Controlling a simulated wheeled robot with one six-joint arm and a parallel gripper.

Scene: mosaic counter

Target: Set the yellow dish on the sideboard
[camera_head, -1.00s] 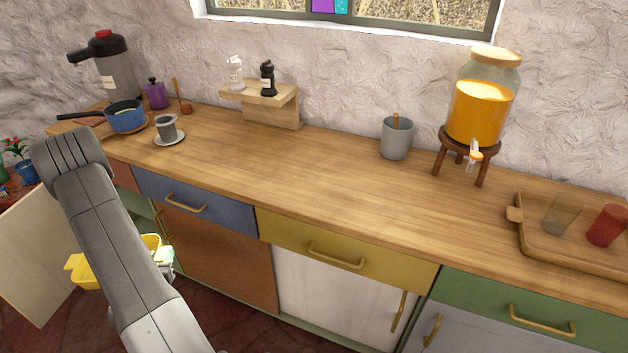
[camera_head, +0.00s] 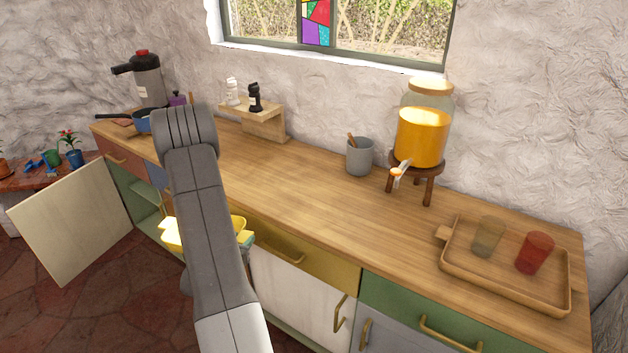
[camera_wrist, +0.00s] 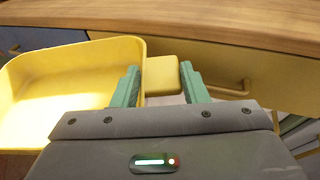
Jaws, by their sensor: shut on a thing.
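The yellow dish (camera_wrist: 70,88) is a deep rectangular dish with a flat tab handle. In the wrist view my gripper (camera_wrist: 162,84) is shut on that handle, with its green fingers on either side and the dish hanging out to the left. In the head view the dish (camera_head: 172,236) is partly hidden behind my arm, in front of the drawers and below the countertop level. My gripper (camera_head: 246,240) shows only at its edge there. The sideboard (camera_head: 290,185) has a long wooden top, with a wide bare stretch in its middle.
On the top stand a grey mug (camera_head: 360,158), a juice dispenser (camera_head: 422,140) on a stool, a wooden tray (camera_head: 470,280) with two glasses, a small shelf (camera_head: 262,120) with shakers, and a blue pan (camera_head: 141,122). A cabinet door (camera_head: 72,222) hangs open at left.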

